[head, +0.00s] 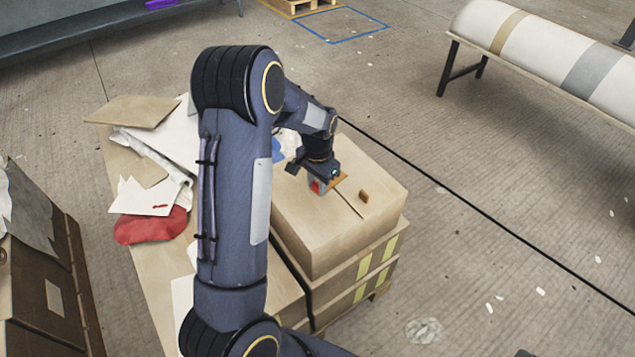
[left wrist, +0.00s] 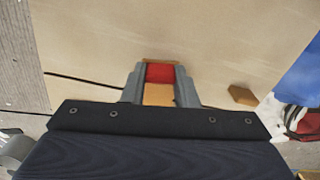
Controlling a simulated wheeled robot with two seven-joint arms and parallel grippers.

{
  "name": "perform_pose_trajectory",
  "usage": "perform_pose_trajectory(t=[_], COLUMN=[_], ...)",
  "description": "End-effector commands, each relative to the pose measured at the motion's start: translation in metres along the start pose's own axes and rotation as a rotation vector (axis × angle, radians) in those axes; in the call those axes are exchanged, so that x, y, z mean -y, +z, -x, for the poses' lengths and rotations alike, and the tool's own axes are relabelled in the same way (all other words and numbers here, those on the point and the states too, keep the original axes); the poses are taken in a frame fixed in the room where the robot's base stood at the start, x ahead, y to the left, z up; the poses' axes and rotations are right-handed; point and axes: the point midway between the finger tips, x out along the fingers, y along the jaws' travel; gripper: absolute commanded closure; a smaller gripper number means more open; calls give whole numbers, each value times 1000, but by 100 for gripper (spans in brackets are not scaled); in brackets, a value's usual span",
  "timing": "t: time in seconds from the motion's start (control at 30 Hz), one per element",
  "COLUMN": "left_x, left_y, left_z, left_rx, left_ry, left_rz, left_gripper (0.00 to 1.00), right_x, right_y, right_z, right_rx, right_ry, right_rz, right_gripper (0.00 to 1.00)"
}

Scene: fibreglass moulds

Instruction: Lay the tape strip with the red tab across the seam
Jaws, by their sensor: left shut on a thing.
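My left gripper (head: 320,186) is low over the top of a tan box (head: 315,245). In the left wrist view its fingers (left wrist: 160,78) are shut on the tape strip (left wrist: 158,95), an orange-brown piece with a red tab (left wrist: 160,73) between the fingertips. The red tab also shows small in the head view (head: 317,187). The seam (head: 350,205) is a thin dark line on the box top; in the left wrist view it (left wrist: 85,82) runs toward the fingers. I cannot tell whether the strip touches the box. My right gripper is out of view.
A small brown block (head: 364,197) stands on the box top, close beside the seam. A table (head: 150,272) with paper scraps and a red cloth (head: 150,226) lies left of my left arm. A white roll on a stand (head: 550,45) is at the upper right.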

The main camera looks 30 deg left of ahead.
Motion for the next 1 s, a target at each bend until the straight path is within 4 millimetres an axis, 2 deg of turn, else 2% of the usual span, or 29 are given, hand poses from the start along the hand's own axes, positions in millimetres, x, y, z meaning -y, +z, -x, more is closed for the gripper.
perform_pose_trajectory(t=[0.07,0.1,0.3,0.53,0.63,1.0], left_x=[0,0,0,0,0,0], left_y=[0,0,0,0,-1,-1], left_z=[0,0,0,1,7,66], left_rx=[0,0,0,0,-2,-3], left_ry=[0,0,0,0,-1,-1], left_rz=[0,0,0,0,0,-1], left_gripper=[95,71,48,48,48,48], right_x=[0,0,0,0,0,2], right_y=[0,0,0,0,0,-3], right_z=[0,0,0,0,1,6], right_rx=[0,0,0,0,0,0], right_ry=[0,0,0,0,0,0], right_rz=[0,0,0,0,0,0], right_gripper=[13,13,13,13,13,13])
